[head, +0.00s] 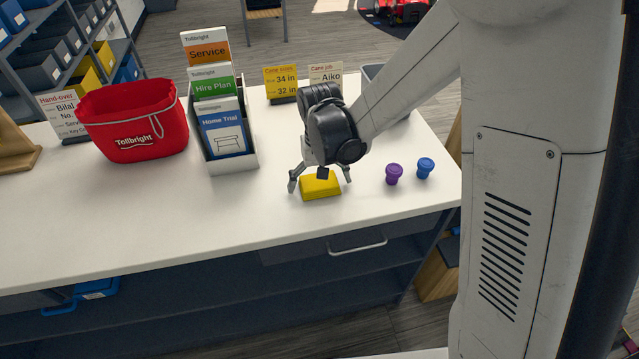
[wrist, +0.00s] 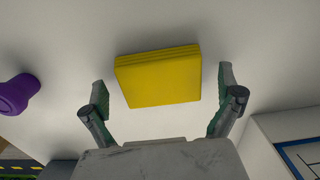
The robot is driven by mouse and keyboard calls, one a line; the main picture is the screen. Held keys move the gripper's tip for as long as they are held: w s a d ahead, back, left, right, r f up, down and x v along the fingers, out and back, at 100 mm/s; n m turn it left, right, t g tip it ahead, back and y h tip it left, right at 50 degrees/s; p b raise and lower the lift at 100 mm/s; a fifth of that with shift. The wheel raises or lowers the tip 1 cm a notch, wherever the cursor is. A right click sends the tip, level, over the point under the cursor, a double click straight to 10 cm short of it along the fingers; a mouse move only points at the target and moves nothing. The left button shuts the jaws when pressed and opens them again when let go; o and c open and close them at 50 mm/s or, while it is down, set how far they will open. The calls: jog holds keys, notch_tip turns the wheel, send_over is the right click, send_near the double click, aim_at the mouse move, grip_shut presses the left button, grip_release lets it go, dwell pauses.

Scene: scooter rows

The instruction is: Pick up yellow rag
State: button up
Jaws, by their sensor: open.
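The yellow rag (head: 320,187) is a folded, block-like pad lying on the white counter near its front edge. In the wrist view the yellow rag (wrist: 158,77) shows stacked layers along one edge and lies ahead of the fingertips, centred between them. My gripper (head: 320,181) is open just above and behind the rag, one finger off to each side. In the wrist view my gripper (wrist: 162,84) has its fingers spread wider than the rag, with a gap on both sides. Whether the fingertips reach the counter cannot be told.
On the white counter (head: 250,215), a purple peg (head: 394,174) and a blue peg (head: 425,168) stand right of the rag. A brochure box (head: 236,165) and a red bag (head: 135,120) stand left. Small signs (head: 281,83) stand behind. The counter's front left is clear.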

aim_at(319, 181)
jog(key=c, duration=1.1)
jog(key=shift+r, duration=0.15)
jog(key=shift+r, duration=0.55)
notch_tip(319, 181, up, 2)
jog(key=shift+r, duration=0.25)
jog(key=s+a+r+b, duration=0.1)
jog(key=s+a+r, duration=0.4)
jog(key=s, duration=0.5)
notch_tip(319, 181, up, 2)
jog(key=shift+s+r, duration=0.1)
jog(key=shift+s, duration=0.15)
jog(key=shift+a, duration=0.1)
